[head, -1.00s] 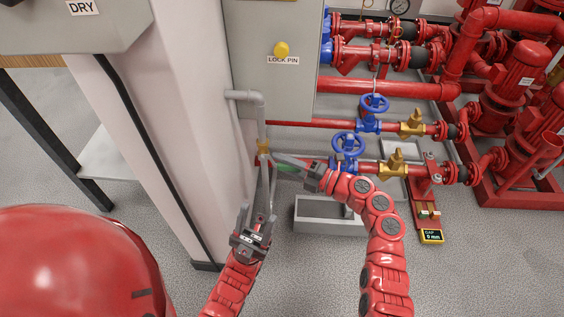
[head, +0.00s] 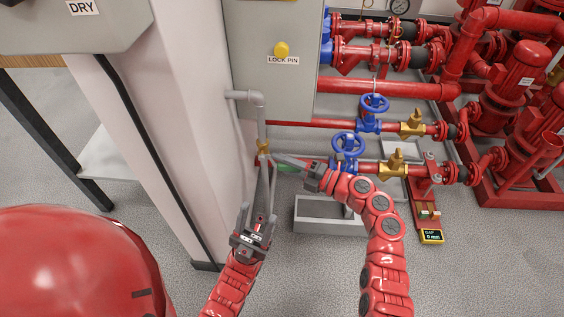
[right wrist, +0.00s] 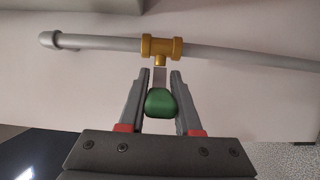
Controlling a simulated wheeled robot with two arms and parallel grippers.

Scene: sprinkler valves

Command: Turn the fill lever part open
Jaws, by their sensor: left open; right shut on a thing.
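The fill lever is a short grey bar with a green grip (right wrist: 160,103), joined to a brass valve (right wrist: 161,47) on a thin grey pipe. In the head view the brass valve (head: 263,147) is on the upright pipe beside the white wall, with a little of the green grip (head: 289,168) showing. My right gripper (head: 279,162) reaches in from the right and is shut on the lever. In the right wrist view its fingers (right wrist: 158,77) flank the grip and bar. My left gripper (head: 257,208) is open and empty, below the valve near the pipe.
A grey cabinet labelled LOCK PIN (head: 270,85) stands above the valve. Blue handwheels (head: 348,144), brass fittings and red pipes lie to the right. A grey trough (head: 318,225) sits on the floor below.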

